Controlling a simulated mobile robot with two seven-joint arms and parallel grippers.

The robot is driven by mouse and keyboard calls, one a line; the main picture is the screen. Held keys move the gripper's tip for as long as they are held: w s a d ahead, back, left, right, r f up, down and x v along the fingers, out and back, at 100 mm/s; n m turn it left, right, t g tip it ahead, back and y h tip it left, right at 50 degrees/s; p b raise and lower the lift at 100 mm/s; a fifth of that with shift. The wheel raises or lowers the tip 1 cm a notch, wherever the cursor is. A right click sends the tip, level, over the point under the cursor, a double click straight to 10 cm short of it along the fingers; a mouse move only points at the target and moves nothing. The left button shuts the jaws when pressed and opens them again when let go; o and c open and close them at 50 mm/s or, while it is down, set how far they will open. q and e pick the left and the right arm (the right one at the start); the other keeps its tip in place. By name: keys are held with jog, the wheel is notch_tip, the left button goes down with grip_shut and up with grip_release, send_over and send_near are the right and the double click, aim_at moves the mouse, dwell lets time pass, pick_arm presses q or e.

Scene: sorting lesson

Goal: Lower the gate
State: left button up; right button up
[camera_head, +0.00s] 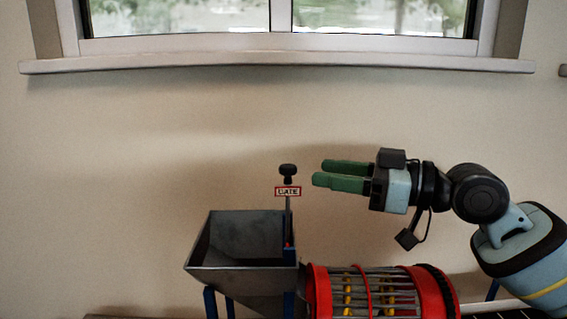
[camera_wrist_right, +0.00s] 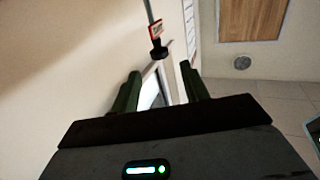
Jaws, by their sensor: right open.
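The gate's black knob (camera_head: 288,171) tops a thin upright rod, with a red-edged sign reading GATE (camera_head: 288,191) just below it. The rod rises at the right side of a grey metal hopper (camera_head: 232,240). My right gripper (camera_head: 318,172) is open and empty, just right of the knob and at about its height, with green fingers pointing left towards it. In the right wrist view, the knob (camera_wrist_right: 157,49) and sign (camera_wrist_right: 156,30) show beyond the two fingertips, apart from them. My left gripper is not in view.
A red-ringed barrel cage (camera_head: 380,291) with metal bars and yellow parts lies right of the hopper, below my right gripper. Blue legs (camera_head: 210,303) hold the hopper. A window sill (camera_head: 280,64) runs along the wall above. The space around the knob is clear.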

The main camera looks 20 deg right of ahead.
aim_at(288, 166)
jog(key=shift+w+a, duration=0.2)
jog(key=shift+a, duration=0.15)
jog(key=p+x, duration=0.1)
jog(key=x, duration=0.5)
jog(key=shift+r+p, duration=0.1)
jog(key=shift+p, duration=0.25)
jog(key=shift+w+a, duration=0.35)
jog(key=shift+w, duration=0.05)
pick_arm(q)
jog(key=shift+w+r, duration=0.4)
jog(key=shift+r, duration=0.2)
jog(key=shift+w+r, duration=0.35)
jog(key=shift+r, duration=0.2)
pick_arm(e)
jog(key=shift+f, duration=0.2)
jog(key=shift+c, duration=0.9)
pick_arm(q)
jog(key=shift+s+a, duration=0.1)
pick_arm(e)
grip_shut()
